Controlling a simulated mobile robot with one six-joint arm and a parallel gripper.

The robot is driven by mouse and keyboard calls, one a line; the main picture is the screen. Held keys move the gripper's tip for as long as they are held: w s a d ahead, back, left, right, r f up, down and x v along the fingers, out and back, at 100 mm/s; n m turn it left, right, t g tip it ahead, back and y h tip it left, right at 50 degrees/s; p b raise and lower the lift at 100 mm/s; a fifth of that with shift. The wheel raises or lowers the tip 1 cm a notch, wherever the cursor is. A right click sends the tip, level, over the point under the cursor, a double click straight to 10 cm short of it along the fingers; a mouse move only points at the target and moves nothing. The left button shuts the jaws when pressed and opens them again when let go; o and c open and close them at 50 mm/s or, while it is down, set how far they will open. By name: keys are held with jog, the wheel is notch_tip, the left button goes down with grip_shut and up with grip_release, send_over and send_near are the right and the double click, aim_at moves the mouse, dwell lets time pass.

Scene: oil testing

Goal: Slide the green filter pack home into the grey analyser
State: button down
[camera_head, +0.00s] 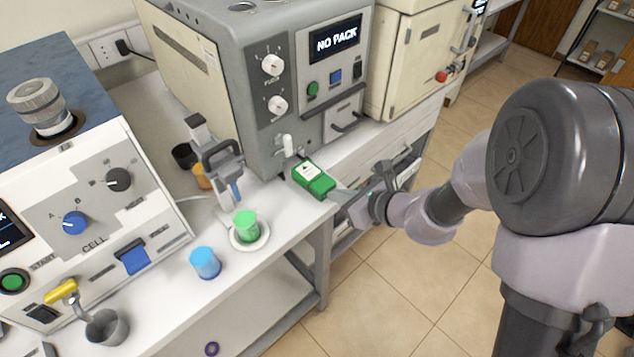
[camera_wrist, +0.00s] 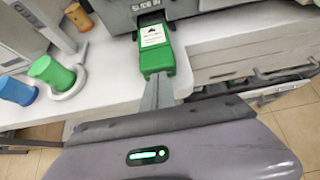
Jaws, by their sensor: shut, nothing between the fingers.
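The green filter pack (camera_head: 318,184) with a white label lies at the foot of the grey analyser (camera_head: 262,112). Its far end is at a dark opening in the analyser's front, and most of its body sticks out. It also shows in the wrist view (camera_wrist: 157,57), in line with the opening. The analyser's display reads "NO PACK". My gripper (camera_head: 337,194) is shut and empty, its fingertips at the pack's near end. In the wrist view the closed fingers (camera_wrist: 159,88) point at that end; I cannot tell whether they touch it. The depth of insertion is hidden.
A green cup (camera_head: 246,228) stands on a white dish left of the pack, with a blue cup (camera_head: 205,263) nearer. A stand with a clamp (camera_head: 219,160) is behind them. The bench's front edge lies close to the pack. Another instrument (camera_head: 75,215) fills the left.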

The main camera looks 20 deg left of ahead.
aim_at(314, 176)
jog(key=shift+w+a, duration=0.2)
jog(key=shift+a, duration=0.2)
jog(key=shift+a, duration=0.1)
jog(key=shift+w+a+f, duration=0.1)
jog(key=shift+w+a, duration=0.25)
jog(key=shift+a, duration=0.55)
jog(key=shift+w+a+r, duration=0.1)
jog(key=shift+w+a, duration=0.3)
jog(key=shift+a, duration=0.5)
jog(key=shift+w+a+f, duration=0.1)
jog(key=shift+w+a, duration=0.25)
jog(key=shift+a, duration=0.55)
jog(key=shift+w+a, duration=0.1)
jog(key=shift+a, duration=0.1)
jog(key=shift+w+a, duration=0.25)
jog(key=shift+a, duration=0.35)
jog(key=f+p+v, duration=0.1)
jog(key=v, duration=0.8)
jog(key=shift+s+d+p, duration=0.15)
jog(key=shift+d+p, duration=0.15)
jog(key=shift+p, duration=0.05)
